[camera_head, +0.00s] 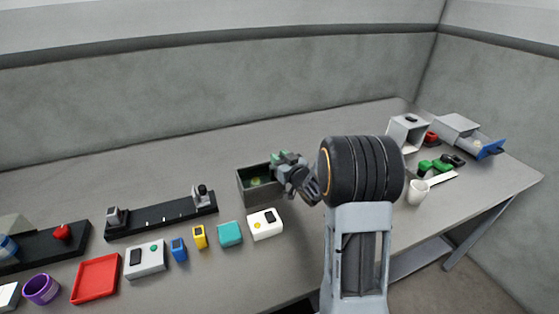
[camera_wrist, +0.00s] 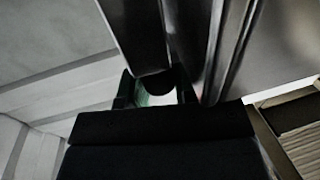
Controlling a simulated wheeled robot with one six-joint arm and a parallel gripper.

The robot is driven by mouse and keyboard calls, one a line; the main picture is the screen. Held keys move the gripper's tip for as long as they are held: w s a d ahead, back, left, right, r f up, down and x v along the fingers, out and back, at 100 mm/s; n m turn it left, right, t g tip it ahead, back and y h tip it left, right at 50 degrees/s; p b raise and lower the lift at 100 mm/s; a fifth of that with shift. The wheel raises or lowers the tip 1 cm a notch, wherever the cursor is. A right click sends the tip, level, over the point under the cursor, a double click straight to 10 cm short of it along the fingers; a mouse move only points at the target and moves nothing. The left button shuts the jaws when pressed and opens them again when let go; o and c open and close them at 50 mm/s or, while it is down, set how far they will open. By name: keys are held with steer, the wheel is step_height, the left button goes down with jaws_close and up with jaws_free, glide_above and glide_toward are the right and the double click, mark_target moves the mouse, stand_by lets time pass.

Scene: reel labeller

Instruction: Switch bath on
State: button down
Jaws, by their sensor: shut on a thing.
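A dark grey open-topped box (camera_head: 251,200), which may be the bath, stands mid-table with something yellow-green inside. My gripper (camera_head: 283,161) is at its right rear rim, with green showing at its tips. In the wrist view the fingers (camera_wrist: 155,92) are close together on a mostly hidden green thing (camera_wrist: 142,97); its shape cannot be told. A grey box (camera_head: 146,270) with a black switch and a green button sits further left. I cannot tell which switch belongs to the bath.
A teal block (camera_head: 230,234), yellow block (camera_head: 199,237) and blue block (camera_head: 179,249) stand in a row. A red tray (camera_head: 96,279) and purple cup (camera_head: 41,288) are at left. A black rail (camera_head: 160,217) lies behind. A white cup (camera_head: 418,192) stands right of my arm.

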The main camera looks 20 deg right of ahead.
steer(key=shift+s+f, duration=0.1)
steer(key=shift+f, duration=0.25)
steer(key=c, duration=1.2)
jaws_free()
steer(key=o, duration=0.4)
steer(key=shift+r, duration=0.1)
steer(key=shift+c, duration=0.2)
steer(key=s+d+b, duration=0.1)
steer(key=s+d, duration=0.1)
steer(key=s, duration=1.1)
steer(key=shift+s+d, duration=0.2)
steer(key=shift+d, duration=0.15)
steer(key=shift+w, duration=0.1)
